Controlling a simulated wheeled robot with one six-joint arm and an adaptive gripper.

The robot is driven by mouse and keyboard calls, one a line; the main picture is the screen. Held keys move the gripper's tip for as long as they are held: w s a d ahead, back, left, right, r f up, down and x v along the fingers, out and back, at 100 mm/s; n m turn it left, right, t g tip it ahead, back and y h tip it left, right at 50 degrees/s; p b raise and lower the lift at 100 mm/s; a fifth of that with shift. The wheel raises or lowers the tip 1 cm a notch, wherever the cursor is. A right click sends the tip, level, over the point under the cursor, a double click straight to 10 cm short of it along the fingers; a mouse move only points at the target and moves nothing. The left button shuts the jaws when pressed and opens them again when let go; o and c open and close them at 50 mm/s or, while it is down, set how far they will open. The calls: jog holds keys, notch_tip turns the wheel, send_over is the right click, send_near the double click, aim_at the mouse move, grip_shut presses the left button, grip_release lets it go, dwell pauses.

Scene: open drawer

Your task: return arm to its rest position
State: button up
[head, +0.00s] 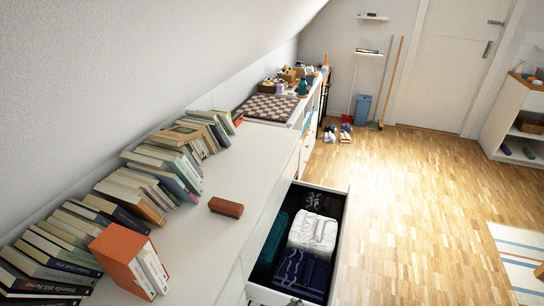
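An open drawer (341,237) is pulled out from the long white dresser (190,262), at the bottom middle of the head view. Folded cloths lie in it: a white one (314,233), a dark blue one (302,272) and a dark teal one (271,243). My arm and gripper cannot be made out in this view. A small dark shape shows at the bottom edge by the drawer front, too little of it to tell what it is.
Rows of books (140,190) and a reddish-brown block (226,207) lie on the dresser top. A checkered board (270,107) is farther back. The wooden floor (410,190) right of the drawer is clear up to a striped rug (520,258). A white shelf unit (505,115) stands far right.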

jog(key=s+d+r+m+t+h, duration=0.1)
jog(key=s+d, duration=0.3)
jog(key=s, duration=0.3)
jog(key=s+d+m+t, duration=0.2)
jog(key=s+d, duration=0.1)
jog(key=s, duration=0.3)
jog(key=s+d+r+m+t+h, duration=0.1)
jog(key=s+d, duration=0.3)
jog(key=s, duration=0.3)
jog(key=s+d+r+m+t+h, duration=0.1)
jog(key=s+d+r+m+t, duration=0.2)
jog(key=s+r, duration=1.3)
jog(key=shift+s+d+r+t+h, duration=0.2)
jog(key=shift+d+r+t+h, duration=0.2)
jog(key=shift+r, duration=0.3)
